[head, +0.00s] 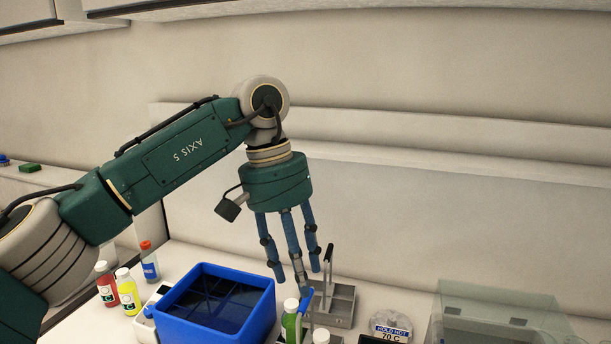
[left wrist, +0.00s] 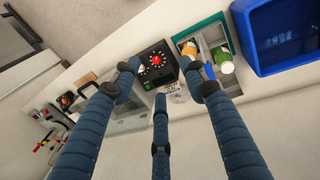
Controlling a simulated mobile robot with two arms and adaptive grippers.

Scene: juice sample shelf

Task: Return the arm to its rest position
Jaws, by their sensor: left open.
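My left arm comes in from the left in the head view, and its green wrist hangs fingers-down over the counter. My left gripper (head: 296,262) has three blue fingers, spread and empty, just above a green-capped-in-white bottle (head: 290,318) and a grey carrier with an upright handle (head: 343,300). In the left wrist view the spread fingers of the left gripper (left wrist: 160,85) have nothing between them. A carrier with bottles in it (left wrist: 205,50) lies beyond the right finger. The right gripper does not show.
A blue bin (head: 215,300) stands left of the gripper; it also shows in the left wrist view (left wrist: 280,35). Red (head: 107,287), yellow (head: 127,290) and blue-labelled (head: 149,262) bottles stand left of it. A clear box (head: 500,318) is at the right. The space above the counter is free.

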